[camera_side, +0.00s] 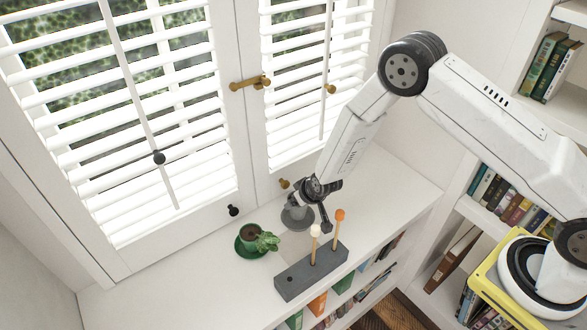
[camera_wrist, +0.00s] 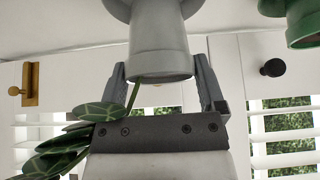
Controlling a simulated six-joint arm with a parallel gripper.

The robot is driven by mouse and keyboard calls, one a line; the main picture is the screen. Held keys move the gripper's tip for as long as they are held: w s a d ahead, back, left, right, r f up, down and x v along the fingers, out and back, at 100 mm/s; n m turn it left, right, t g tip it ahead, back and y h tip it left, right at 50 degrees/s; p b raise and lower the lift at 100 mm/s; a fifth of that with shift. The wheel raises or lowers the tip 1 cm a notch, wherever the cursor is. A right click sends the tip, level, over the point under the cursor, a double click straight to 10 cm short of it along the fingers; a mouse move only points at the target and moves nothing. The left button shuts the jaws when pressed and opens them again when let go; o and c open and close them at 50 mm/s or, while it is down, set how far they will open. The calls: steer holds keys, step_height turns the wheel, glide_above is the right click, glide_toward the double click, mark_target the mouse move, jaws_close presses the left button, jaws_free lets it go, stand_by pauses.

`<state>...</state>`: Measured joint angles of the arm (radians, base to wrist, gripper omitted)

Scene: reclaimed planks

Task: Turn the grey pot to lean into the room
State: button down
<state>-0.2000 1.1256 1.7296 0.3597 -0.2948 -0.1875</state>
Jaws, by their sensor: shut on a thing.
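The grey pot (camera_side: 295,213) stands on a grey saucer on the white ledge below the window, mostly hidden behind my gripper (camera_side: 313,192) in the side view. In the wrist view, which looks upside down, the grey pot (camera_wrist: 160,50) sits between the two fingers of my gripper (camera_wrist: 160,72). My gripper is shut on it, one finger on each side. A stem rises from the pot, and dark green, pale-veined leaves (camera_wrist: 62,145) hang off to the left side of that view, over the gripper's edge. Their lean is hard to tell in the side view.
A green pot (camera_side: 250,232) with a leafy plant (camera_side: 267,241) stands on a green saucer to the left. It shows partly in the wrist view (camera_wrist: 303,25). A grey block (camera_side: 311,273) holding two upright sticks lies in front. Window shutters (camera_side: 170,90) stand behind.

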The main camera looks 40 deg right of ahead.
steer(key=shift+f, duration=1)
jaws_free()
